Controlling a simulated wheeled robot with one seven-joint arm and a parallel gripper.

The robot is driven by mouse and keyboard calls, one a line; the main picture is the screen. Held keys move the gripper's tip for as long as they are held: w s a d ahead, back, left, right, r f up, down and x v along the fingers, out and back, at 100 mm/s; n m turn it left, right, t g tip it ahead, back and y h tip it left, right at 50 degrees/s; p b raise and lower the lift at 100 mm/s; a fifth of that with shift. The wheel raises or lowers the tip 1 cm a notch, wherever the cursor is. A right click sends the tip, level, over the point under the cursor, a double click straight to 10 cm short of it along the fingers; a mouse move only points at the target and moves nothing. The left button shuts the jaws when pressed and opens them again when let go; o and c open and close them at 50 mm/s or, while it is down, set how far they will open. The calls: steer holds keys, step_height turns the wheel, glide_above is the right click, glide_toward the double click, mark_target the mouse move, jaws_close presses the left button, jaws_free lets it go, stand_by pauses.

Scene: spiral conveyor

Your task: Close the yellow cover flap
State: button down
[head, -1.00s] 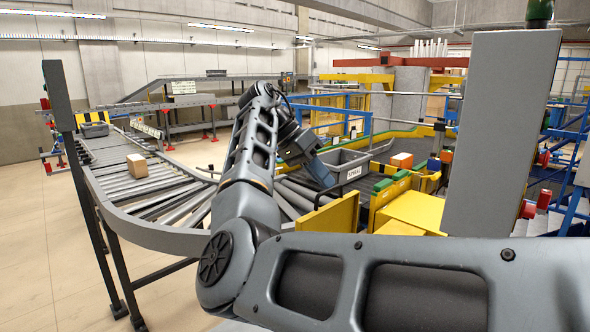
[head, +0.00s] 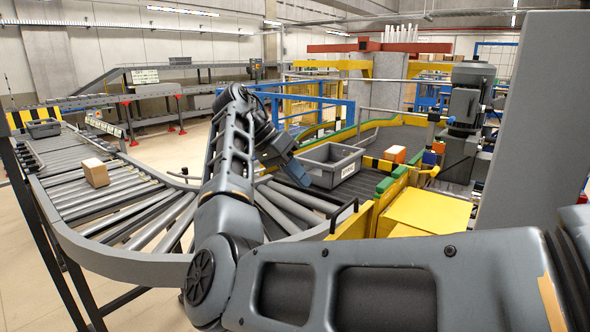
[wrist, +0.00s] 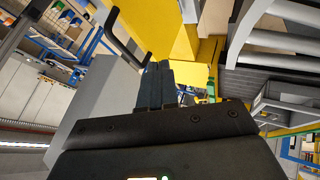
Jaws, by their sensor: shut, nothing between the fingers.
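The yellow cover flap (head: 352,226) stands as an upright panel at the left side of a yellow housing (head: 425,210) in the head view. A black bar handle (head: 344,215) shows on the flap. In the wrist view the flap's yellow face (wrist: 160,25) and its black handle (wrist: 121,38) are beyond the fingers. My gripper (head: 299,174) is shut and empty, above the rollers and to the left of the flap. Its closed fingertips (wrist: 157,70) point toward the yellow panel in the wrist view. I cannot tell whether they touch it. The flap's lower part is hidden behind my arm.
A grey tote (head: 331,168) sits on the conveyor just right of my gripper. A cardboard box (head: 95,173) lies on the curved rollers at left. An orange box (head: 395,154) is behind the yellow housing. A tall grey post (head: 535,120) stands at right.

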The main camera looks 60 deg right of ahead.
steer(key=s+d+f+p, duration=0.2)
steer(key=s+f, duration=0.2)
steer(key=s, duration=0.3)
steer(key=shift+p, duration=0.35)
steer(key=shift+s, duration=0.1)
